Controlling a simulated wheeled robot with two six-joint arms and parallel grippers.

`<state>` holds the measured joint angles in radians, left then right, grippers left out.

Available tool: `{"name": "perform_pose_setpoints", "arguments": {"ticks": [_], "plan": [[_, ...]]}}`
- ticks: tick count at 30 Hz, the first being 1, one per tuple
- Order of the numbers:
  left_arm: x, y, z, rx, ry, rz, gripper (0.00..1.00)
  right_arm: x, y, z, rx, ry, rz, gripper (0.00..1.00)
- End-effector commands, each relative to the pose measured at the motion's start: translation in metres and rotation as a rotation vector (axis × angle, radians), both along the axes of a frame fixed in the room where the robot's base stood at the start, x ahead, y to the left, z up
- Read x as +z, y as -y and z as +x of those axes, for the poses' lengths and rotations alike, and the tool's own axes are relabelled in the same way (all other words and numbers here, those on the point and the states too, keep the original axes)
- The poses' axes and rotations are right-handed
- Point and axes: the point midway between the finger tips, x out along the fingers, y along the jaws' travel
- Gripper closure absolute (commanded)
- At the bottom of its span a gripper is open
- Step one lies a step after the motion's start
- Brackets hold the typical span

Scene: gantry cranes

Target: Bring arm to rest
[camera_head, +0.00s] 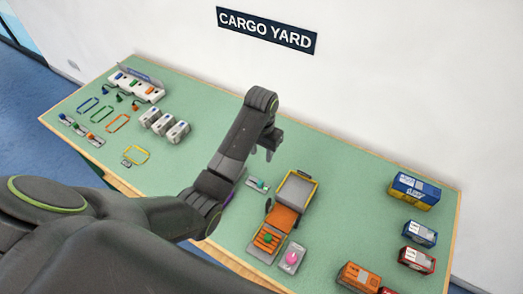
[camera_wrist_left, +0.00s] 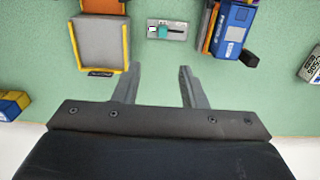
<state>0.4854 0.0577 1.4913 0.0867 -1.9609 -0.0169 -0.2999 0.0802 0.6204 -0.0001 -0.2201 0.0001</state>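My left arm reaches over the green table from the left in the head view. Its gripper (camera_head: 271,153) hangs above the table between the white containers and the truck. In the left wrist view the left gripper (camera_wrist_left: 160,70) is open, with two separated fingers and nothing between them but bare green surface. My right gripper is not in view.
An orange truck (camera_head: 279,222) with a grey bed stands near the gripper, by a slider plate (camera_head: 257,185). White containers (camera_head: 164,124) stand left; a blue-yellow container (camera_head: 413,192) stands right. A blue block (camera_wrist_left: 233,28) shows in the wrist view. The white wall is behind.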

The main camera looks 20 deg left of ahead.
Motion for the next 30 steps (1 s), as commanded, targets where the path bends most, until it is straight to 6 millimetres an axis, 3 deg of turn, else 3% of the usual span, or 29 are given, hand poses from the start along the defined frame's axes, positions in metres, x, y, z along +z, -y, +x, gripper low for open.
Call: {"name": "perform_pose_setpoints", "arguments": {"ticks": [20,25,30], "plan": [[-0.001,-0.003,-0.005,0.005,0.004,0.000,0.62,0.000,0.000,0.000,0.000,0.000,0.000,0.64],[-0.025,-0.019,-0.041,0.038,0.040,0.004,0.62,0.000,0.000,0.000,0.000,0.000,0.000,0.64],[-0.046,-0.042,-0.098,0.084,0.106,0.018,0.62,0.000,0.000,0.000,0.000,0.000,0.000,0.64]]}}
